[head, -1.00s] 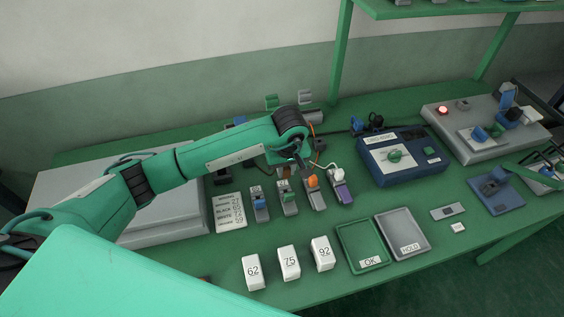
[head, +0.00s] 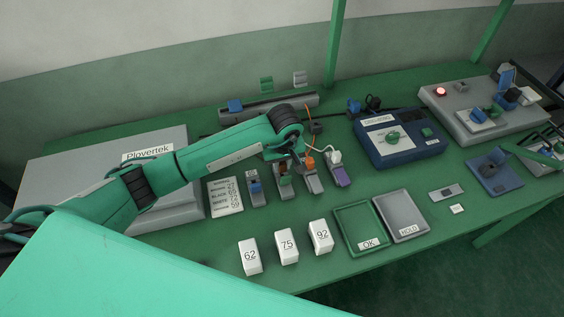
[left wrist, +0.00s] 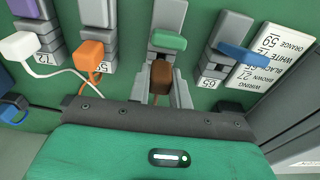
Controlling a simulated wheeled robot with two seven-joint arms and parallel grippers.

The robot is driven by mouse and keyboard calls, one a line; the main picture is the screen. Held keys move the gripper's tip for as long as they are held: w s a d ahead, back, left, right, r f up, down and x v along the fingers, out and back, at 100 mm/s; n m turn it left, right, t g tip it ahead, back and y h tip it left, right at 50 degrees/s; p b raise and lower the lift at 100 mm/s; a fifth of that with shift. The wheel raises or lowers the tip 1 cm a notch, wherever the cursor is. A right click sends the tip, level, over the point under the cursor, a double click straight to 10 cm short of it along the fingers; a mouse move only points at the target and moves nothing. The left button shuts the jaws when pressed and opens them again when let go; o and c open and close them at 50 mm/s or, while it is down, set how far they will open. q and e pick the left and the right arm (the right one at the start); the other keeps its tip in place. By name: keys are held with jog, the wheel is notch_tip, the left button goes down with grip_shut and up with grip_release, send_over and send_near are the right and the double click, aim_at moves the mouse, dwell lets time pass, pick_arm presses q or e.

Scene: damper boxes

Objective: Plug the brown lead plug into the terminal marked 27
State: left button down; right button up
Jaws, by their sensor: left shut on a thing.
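My left gripper (left wrist: 161,92) is shut on the brown plug (left wrist: 160,76), one grey finger on each side of it. The plug is at the near end of the grey terminal block with the green lever (left wrist: 168,41). That block's number is hidden behind plug and fingers. I cannot tell whether the plug is seated or just in front of the block. In the head view my left gripper (head: 293,162) is over the row of terminals, with the brown plug (head: 286,181) beneath it. The wiring card (left wrist: 274,58) pairs brown with 27. My right gripper is not in view.
The terminal marked 65 has a blue lever (left wrist: 242,54). White blocks (head: 287,246) and a green tray (head: 361,230) lie nearer the front.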

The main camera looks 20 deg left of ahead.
pick_arm(q)
jog(key=shift+f+b, duration=0.85)
jog(key=shift+f, duration=0.2)
jog(key=c, duration=1.2)
grip_release()
jog(key=shift+r, duration=0.1)
jog(key=r+b, duration=0.1)
jog(key=r, duration=0.3)
jog(key=s+r+b, duration=0.1)
jog(key=r, duration=0.4)
jog(key=d+r+b, duration=0.1)
jog(key=r, duration=0.3)
jog(key=shift+s+r, duration=0.25)
jog(key=shift+r, duration=0.05)
